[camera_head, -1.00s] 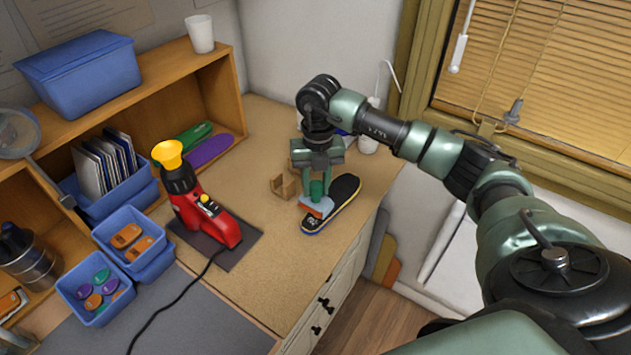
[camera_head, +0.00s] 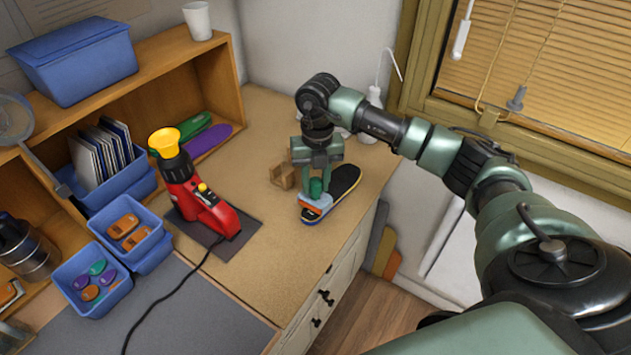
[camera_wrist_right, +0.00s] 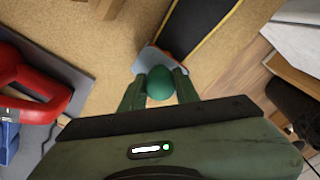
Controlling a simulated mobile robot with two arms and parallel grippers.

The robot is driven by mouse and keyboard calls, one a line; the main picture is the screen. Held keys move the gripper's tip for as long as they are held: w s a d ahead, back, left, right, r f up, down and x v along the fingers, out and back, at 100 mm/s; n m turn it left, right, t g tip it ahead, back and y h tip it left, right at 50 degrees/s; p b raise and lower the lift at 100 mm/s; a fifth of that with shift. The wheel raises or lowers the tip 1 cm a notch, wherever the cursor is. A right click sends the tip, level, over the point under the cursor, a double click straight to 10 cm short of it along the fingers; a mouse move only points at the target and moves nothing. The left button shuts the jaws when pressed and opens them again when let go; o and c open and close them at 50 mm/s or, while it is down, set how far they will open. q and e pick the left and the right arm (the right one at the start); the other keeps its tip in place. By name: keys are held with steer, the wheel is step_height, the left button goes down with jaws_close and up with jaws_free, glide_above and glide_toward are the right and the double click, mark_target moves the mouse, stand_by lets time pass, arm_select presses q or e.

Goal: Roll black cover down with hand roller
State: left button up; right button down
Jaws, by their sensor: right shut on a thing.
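An insole with a black cover (camera_head: 344,182) lies on the workbench, its near end pointing to the lower left. The hand roller (camera_head: 314,210), with a pale blue and orange head, is over the near end of the insole. I cannot tell how firmly it touches. My right gripper (camera_head: 316,187) is shut on the roller's green handle from above. In the right wrist view the handle's round green top (camera_wrist_right: 160,83) sits between the fingers, and the black cover (camera_wrist_right: 200,22) runs away from the roller head. The head hides part of the near end. My left gripper is out of view.
A red tool with a yellow funnel (camera_head: 197,200) stands left on a dark mat, its cable running forward. A small brown block (camera_head: 282,176) is close behind the insole. Blue bins (camera_head: 99,280) and a shelf stand farther left. The bench edge is just right of the insole.

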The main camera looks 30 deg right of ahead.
steer(key=shift+f+b, duration=0.55)
steer(key=shift+f, duration=0.15)
stand_by(0.5)
steer(key=shift+s+f, duration=0.1)
steer(key=shift+f, duration=0.1)
stand_by(1.3)
